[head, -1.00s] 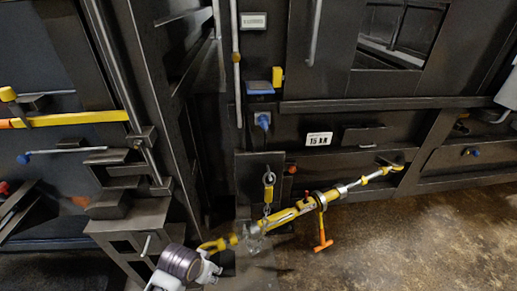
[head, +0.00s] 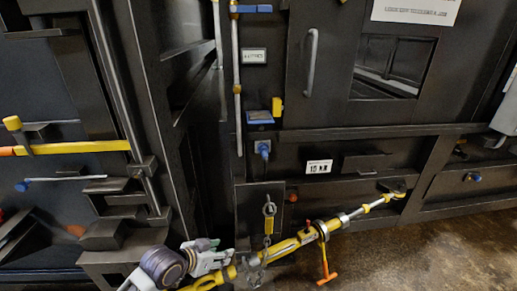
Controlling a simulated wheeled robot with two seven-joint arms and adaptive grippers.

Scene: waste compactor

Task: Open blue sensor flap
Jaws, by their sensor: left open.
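The blue sensor flap (head: 260,117) is a small flat blue piece on the dark front of the compactor, just left of a small yellow block (head: 277,107). It looks like it lies over the opening of its housing; I cannot tell its exact angle. My left gripper (head: 226,258) is low in the picture, below and left of the flap and well apart from it. It is open and appears empty, near the yellow tool. My right gripper is not in view.
A blue plug (head: 263,149) sticks out below the flap. A vertical grey rod (head: 237,75) runs left of it. A long yellow bar tool (head: 300,238) with an orange handle hangs by a chain at lower centre. Brown floor (head: 440,250) is clear at right.

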